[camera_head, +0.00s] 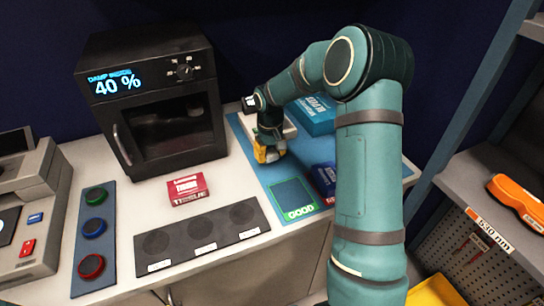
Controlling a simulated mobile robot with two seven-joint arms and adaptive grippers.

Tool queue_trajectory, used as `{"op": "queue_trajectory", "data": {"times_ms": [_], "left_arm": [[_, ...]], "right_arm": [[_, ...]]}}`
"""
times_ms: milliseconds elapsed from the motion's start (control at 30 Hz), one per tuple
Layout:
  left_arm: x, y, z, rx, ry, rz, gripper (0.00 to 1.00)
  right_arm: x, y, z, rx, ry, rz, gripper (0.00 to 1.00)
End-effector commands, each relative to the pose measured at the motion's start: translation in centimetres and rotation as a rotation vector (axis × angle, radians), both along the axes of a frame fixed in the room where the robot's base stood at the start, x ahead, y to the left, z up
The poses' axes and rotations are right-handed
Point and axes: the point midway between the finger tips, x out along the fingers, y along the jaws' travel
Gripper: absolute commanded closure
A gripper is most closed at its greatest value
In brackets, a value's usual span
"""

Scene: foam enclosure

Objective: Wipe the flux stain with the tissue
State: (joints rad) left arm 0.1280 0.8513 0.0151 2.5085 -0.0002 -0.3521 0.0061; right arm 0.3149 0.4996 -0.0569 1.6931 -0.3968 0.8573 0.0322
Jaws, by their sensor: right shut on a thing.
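My right gripper (268,152), with yellow fingers, points down over the blue mat (247,140) in the head view. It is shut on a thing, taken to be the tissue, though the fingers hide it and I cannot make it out. A white flat thing (289,130) shows just behind the gripper, partly covered by it. A red box marked TISSUE (187,188) lies on the white bench left of the mat. I cannot make out the flux stain; the gripper and arm cover part of the mat. My left gripper is not in view.
A black oven reading 40 % (155,105) stands at the back left. A dark tray with round recesses (202,235) lies in front. A green GOOD pad (293,198), a dark blue box (324,178) and a teal box (313,114) are near my arm. Shelves (490,185) stand right.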

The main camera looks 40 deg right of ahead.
Motion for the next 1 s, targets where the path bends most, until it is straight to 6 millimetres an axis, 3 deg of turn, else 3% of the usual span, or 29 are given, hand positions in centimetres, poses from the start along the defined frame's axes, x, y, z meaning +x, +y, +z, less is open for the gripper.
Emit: {"op": "queue_trajectory", "data": {"times_ms": [600,1000], "left_arm": [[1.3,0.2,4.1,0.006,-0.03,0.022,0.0],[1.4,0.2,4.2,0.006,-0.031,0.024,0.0]], "right_arm": [[0.0,0.3,5.4,0.0,0.004,0.0,0.95],[0.0,0.4,5.6,0.0,0.004,0.0,0.95]]}}
